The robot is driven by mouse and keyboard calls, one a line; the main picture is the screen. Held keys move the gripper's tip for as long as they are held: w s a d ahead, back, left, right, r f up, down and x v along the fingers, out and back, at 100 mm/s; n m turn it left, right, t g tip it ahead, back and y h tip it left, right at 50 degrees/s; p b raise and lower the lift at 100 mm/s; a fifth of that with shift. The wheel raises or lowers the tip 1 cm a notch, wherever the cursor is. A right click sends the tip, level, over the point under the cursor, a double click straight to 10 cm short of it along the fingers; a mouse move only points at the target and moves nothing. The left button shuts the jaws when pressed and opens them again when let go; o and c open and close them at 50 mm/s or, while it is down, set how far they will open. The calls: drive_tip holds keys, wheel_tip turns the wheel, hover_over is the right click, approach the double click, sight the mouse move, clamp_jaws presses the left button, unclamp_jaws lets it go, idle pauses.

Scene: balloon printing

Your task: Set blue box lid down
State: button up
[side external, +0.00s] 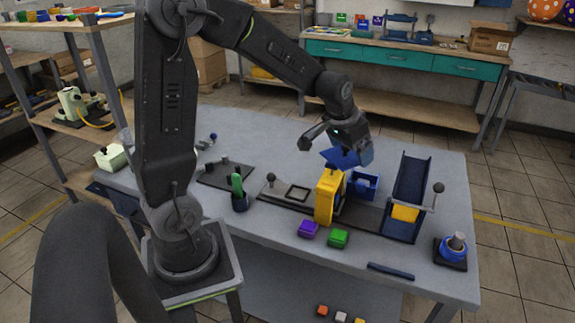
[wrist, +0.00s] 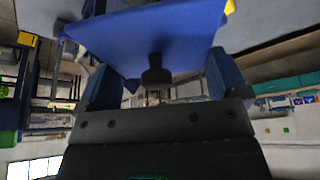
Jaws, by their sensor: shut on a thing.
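The blue box lid (side external: 338,157) is held in the air by my gripper (side external: 358,155), tilted, above and slightly left of the open blue box (side external: 366,184). In the wrist view the lid (wrist: 145,32) fills the top middle, with a dark knob (wrist: 155,73) on the face toward me. My gripper's two blue fingers (wrist: 162,80) stand on either side of the knob, near the lid's side edges. The exact contact is hard to see. The lid is apart from the box and the table.
A yellow upright block (side external: 327,197) stands just left of the blue box. A dark blue chute (side external: 409,190) stands to its right.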

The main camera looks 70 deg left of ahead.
drive_tip(key=s+a+n+g+y, duration=0.1)
drive_tip(key=s+a+n, duration=0.3)
drive_tip(key=a, duration=0.9)
drive_tip(key=s+a+n+y, duration=0.1)
drive_tip(key=s+a+n, duration=0.25)
drive_tip(key=a, duration=0.85)
hover_over(319, 172)
drive_tip(key=s, duration=0.2)
drive_tip(key=shift+m, duration=0.25)
drive_tip(key=f, duration=1.4)
drive_tip(key=shift+w+d+f, duration=0.2)
drive_tip(key=shift+w+f, duration=0.05)
drive_tip(key=shift+f, duration=0.05)
drive_tip(key=shift+w+d+f, duration=0.25)
drive_tip(key=shift+w+f, duration=0.05)
drive_tip(key=shift+w, duration=0.1)
drive_tip(key=shift+f, duration=1.95)
drive_tip(key=shift+f, duration=0.1)
